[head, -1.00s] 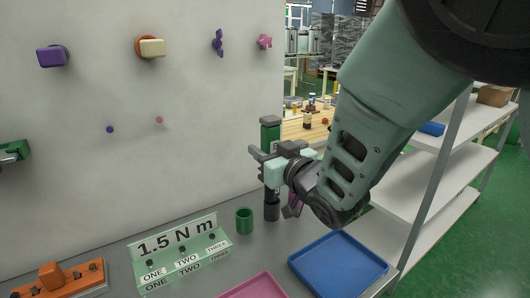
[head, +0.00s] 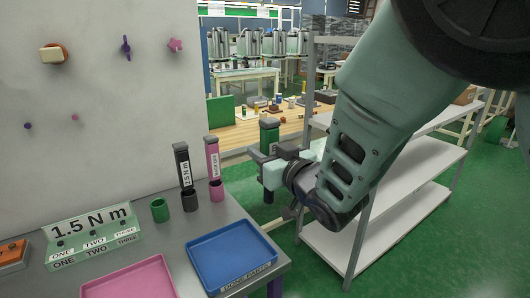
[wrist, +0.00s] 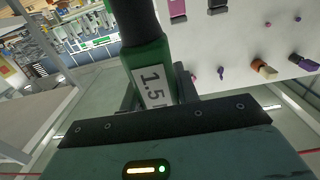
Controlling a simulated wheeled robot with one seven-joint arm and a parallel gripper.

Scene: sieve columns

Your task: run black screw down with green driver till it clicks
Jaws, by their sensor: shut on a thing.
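My gripper (head: 270,165) is shut on the green driver (head: 269,137) and holds it upright in the air, right of the table. In the wrist view the green driver (wrist: 148,62) shows a white label reading 1.5 and a black end. The empty green holder (head: 159,211) stands on the table. The green stand marked 1.5 N m (head: 92,228), with places ONE, TWO and THREE, is on the table at left, well apart from my gripper.
A black driver (head: 183,165) and a pink driver (head: 212,157) stand in holders. A blue tray (head: 232,262) and a pink tray (head: 130,282) lie at the front. An orange block (head: 12,254) is at far left. White shelving (head: 400,190) stands close to my arm at right.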

